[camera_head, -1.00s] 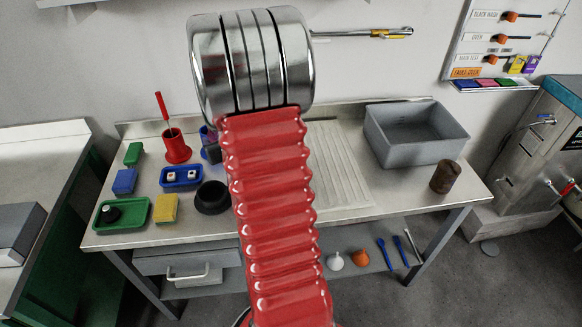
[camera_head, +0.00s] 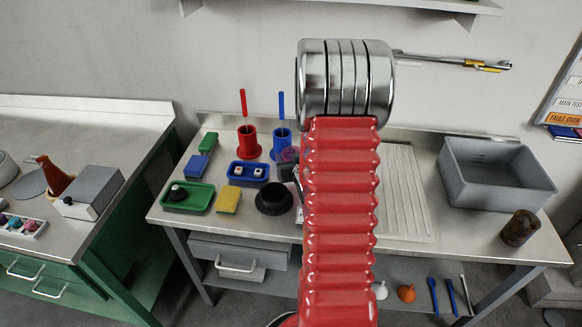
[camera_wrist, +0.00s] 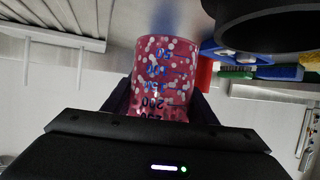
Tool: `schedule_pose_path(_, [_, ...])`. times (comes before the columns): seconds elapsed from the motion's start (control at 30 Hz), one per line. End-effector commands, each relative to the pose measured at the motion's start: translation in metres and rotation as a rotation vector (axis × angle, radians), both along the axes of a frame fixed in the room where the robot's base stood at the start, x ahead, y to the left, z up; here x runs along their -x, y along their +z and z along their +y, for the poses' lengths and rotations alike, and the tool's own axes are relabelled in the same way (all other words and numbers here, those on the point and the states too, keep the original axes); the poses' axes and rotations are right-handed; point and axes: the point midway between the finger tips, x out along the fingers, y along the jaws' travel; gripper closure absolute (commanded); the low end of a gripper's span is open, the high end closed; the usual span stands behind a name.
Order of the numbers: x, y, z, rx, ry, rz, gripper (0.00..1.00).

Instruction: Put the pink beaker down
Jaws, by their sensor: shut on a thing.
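The pink beaker (camera_wrist: 165,65), speckled white with blue and dark volume marks, is in the middle of the wrist view. My gripper (camera_wrist: 163,102) is shut on it, with a dark finger on each side. In the head view only a small part of the beaker (camera_head: 288,155) shows beside my red arm, near the back middle of the steel bench (camera_head: 275,228). My arm hides most of the gripper there. I cannot tell whether the beaker's base touches the bench.
A black ring-shaped holder (camera_head: 273,200) stands close by. A blue tray (camera_head: 248,174), red cup (camera_head: 247,143), blue cup (camera_head: 283,142), yellow sponge (camera_head: 228,199) and green tray (camera_head: 188,197) are to the left. A ribbed drainboard (camera_head: 405,200), grey basin (camera_head: 490,178) and brown beaker (camera_head: 519,228) are right.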

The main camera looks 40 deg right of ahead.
Motion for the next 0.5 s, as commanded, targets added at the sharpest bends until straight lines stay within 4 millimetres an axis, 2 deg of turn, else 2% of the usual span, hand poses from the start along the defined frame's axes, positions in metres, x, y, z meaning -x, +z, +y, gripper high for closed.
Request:
schedule_pose_path(0.17, [0.0,-0.005,0.0,-0.001,0.0,0.0,0.73])
schedule_pose_path(0.5, [0.001,-0.038,-0.001,-0.001,-0.001,0.001,0.73])
